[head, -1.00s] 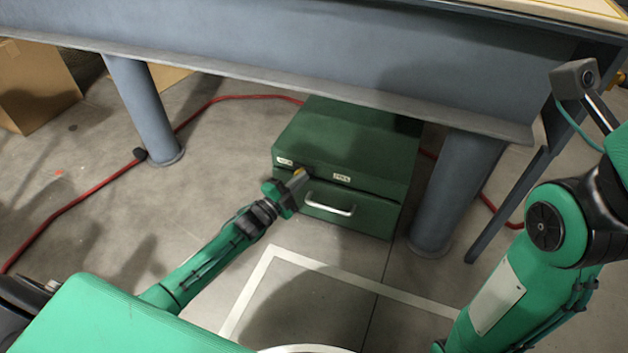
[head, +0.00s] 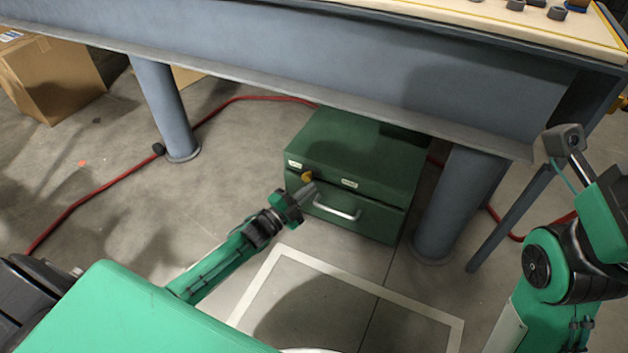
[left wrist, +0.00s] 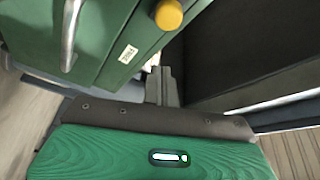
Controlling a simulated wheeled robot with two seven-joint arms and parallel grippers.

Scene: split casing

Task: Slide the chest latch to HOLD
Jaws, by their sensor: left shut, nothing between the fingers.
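The green chest (head: 350,150) stands on the floor under the bench. Its latch has a yellow knob (head: 307,176) on the front, close to the left one of two pale labels (head: 295,164). The other label (head: 349,183) is farther right; the lettering is too small to read. My left gripper (head: 311,190) is shut and empty, just below and in front of the knob. In the left wrist view the knob (left wrist: 169,14) is beyond the shut fingertips (left wrist: 160,72), with a gap visible between them. My right gripper is out of view.
A silver drawer handle (head: 337,207) sticks out of the chest front, right of my left gripper. The bench (head: 330,65) overhangs the chest, and a thick bench leg (head: 458,205) stands to its right. A red hose (head: 90,190) lies on the floor.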

